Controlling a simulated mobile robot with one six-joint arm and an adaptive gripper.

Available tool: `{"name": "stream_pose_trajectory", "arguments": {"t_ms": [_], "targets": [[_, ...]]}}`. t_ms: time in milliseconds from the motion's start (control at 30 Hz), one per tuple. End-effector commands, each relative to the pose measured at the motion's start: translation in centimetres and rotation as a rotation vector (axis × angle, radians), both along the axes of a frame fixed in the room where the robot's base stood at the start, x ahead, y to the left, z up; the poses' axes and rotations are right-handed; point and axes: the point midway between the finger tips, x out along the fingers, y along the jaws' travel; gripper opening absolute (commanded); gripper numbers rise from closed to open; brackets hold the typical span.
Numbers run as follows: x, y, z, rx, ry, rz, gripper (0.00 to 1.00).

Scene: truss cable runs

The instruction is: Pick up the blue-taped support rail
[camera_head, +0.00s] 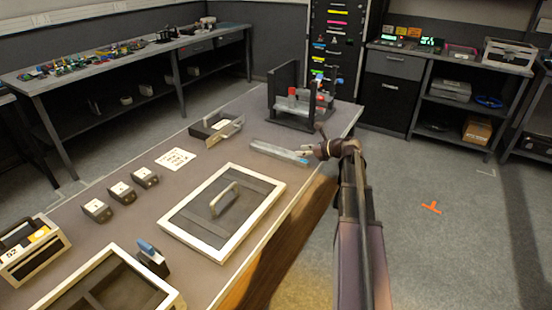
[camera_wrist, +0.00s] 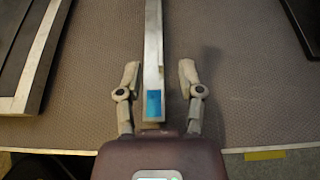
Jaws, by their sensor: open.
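The support rail (camera_head: 277,150) is a long grey bar lying on the table near its right edge, with blue tape at its near end. In the wrist view the rail (camera_wrist: 153,50) runs straight up the picture, and its blue tape (camera_wrist: 154,103) is near the bottom. My gripper (camera_wrist: 160,72) is open, with one finger on each side of the rail. Small gaps show between the fingers and the rail, so I see no contact. In the head view my gripper (camera_head: 308,152) is at the rail's taped end; its fingers are small there.
A white-framed panel with a handle (camera_head: 222,212) lies left of the rail. A dark fixture with red parts (camera_head: 300,103) stands behind it. A dark tray-like holder (camera_head: 215,128) is at the back left. The table's front edge (camera_wrist: 260,150) is close to my gripper.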

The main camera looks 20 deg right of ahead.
Motion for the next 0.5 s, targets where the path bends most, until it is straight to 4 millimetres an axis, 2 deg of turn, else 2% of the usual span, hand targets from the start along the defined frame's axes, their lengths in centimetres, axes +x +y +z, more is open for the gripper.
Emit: {"name": "stream_pose_trajectory", "arguments": {"t_ms": [200, 500], "targets": [[1.34, 1.01, -0.76, 0.000, 0.000, 0.000, 0.49], [1.41, 1.08, -0.72, 0.000, 0.000, -0.001, 0.49]]}}
